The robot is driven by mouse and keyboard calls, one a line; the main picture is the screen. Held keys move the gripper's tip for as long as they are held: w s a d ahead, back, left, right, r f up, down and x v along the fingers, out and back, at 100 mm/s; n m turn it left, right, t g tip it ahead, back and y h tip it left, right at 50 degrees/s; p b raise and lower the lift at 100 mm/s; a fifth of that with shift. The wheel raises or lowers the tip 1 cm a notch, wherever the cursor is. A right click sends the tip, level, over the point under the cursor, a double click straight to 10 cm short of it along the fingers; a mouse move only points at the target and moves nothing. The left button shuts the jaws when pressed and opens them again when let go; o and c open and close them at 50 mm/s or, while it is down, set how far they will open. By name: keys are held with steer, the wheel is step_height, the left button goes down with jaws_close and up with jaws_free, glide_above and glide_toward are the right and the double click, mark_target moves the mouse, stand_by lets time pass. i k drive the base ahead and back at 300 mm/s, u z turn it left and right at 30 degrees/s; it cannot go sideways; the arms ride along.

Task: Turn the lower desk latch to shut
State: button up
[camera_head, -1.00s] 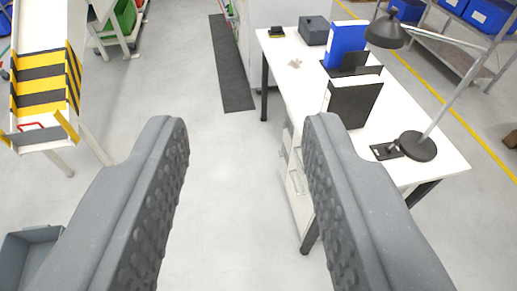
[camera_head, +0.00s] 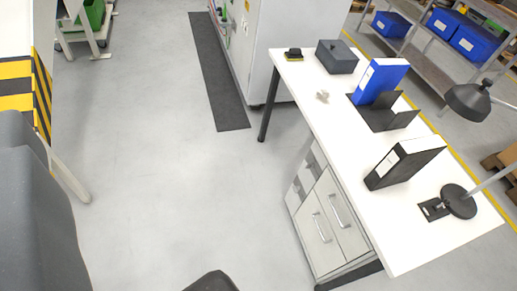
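The white desk (camera_head: 345,135) stands on the right, with a light grey drawer unit (camera_head: 318,252) under its near end. Two bar handles show on the unit's front, one on the left panel (camera_head: 322,228) and one on the right panel (camera_head: 340,210). Smaller grey details (camera_head: 298,187) sit farther back on the unit, too small to make out. I cannot tell which part is the lower latch. My gripper (camera_head: 115,205) is open and empty, one finger at the left edge and the other's tip at the bottom, apart from the desk and drawer unit.
On the desk are a blue binder (camera_head: 374,80), a black-and-white binder (camera_head: 405,163), a dark box (camera_head: 337,56) and a black lamp (camera_head: 459,201). A striped barrier (camera_head: 15,85) stands at left. Grey floor (camera_head: 160,190) lies clear between it and the desk.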

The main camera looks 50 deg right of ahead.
mark_target(296, 189)
steer(key=z, duration=0.1)
steer(key=i, duration=1.3)
steer(key=z, duration=0.85)
steer(key=i, duration=0.7)
steer(key=z, duration=0.4)
steer(key=k, duration=0.9)
steer(key=z, duration=0.2)
steer(key=i, duration=0.85)
steer(key=u, duration=0.1)
